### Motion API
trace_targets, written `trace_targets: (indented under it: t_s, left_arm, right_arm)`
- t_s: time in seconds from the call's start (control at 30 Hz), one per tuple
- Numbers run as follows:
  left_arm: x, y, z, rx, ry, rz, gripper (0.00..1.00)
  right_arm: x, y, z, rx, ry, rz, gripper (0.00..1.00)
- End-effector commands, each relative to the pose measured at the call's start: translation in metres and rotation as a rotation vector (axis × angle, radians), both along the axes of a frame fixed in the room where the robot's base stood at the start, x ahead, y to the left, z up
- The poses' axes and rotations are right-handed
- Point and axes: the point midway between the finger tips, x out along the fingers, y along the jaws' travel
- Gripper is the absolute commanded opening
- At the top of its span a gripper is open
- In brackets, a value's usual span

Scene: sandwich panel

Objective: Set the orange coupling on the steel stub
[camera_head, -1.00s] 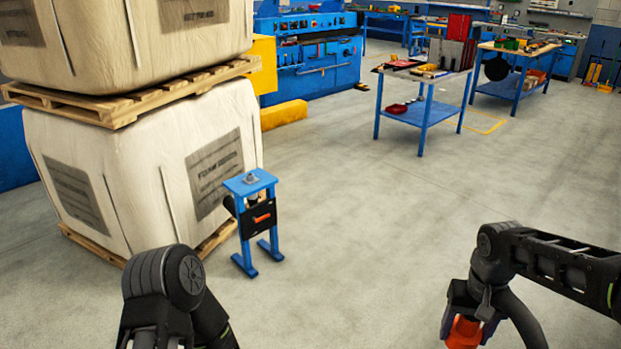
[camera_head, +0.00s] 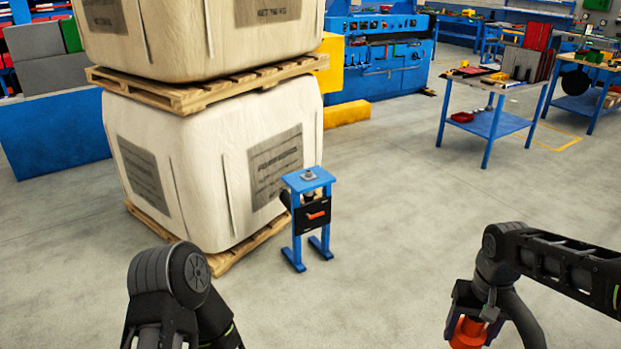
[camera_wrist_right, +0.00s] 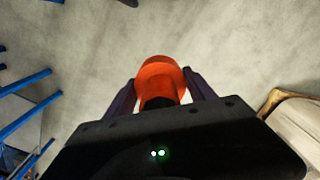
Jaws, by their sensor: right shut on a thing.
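The orange coupling (camera_head: 467,332) is in my right gripper (camera_head: 466,318) at the lower right of the head view, held above open floor. The right wrist view shows the orange coupling (camera_wrist_right: 160,80) between the two fingers of the right gripper (camera_wrist_right: 160,92). The steel stub (camera_head: 308,175) stands on the top plate of a small blue stand (camera_head: 296,184) near the middle of the head view, away from the gripper. The stub looks bare. My left arm shows at the lower left, but its gripper fingers are out of the frame.
Wrapped bales (camera_head: 205,170) on wooden pallets (camera_head: 190,92) stand right behind and left of the stand. An orange handle (camera_head: 316,215) is on the stand's dark front panel. A blue table (camera_head: 497,123) is farther back on the right. The floor between the stand and my right arm is clear.

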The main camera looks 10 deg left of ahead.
Motion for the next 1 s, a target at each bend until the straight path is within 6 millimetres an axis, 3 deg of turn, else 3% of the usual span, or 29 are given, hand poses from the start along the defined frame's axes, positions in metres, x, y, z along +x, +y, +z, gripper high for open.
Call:
trace_targets:
  t_s: [0.13,0.33,0.47,0.73,0.83,1.0]
  left_arm:
    - [0.0,0.0,0.0,0.0,0.0,0.0,0.72]
    - [0.0,0.0,0.0,0.0,0.0,0.0,0.72]
    - [0.0,0.0,0.0,0.0,0.0,0.0,0.72]
    - [0.0,0.0,0.0,0.0,0.0,0.0,0.72]
    - [0.0,0.0,0.0,0.0,0.0,0.0,0.72]
    - [0.0,0.0,0.0,0.0,0.0,0.0,0.72]
  right_arm:
    - [0.0,0.0,0.0,0.0,-0.001,0.0,0.15]
    - [-0.001,0.0,-0.009,-0.003,0.001,-0.002,0.15]
    - [-0.006,-0.002,-0.042,-0.011,0.004,-0.005,0.15]
    - [-0.032,-0.002,-0.132,-0.008,0.003,-0.002,0.15]
    - [-0.039,0.0,-0.147,-0.001,0.001,-0.001,0.15]
    - [-0.04,0.0,-0.151,0.0,-0.001,0.0,0.15]
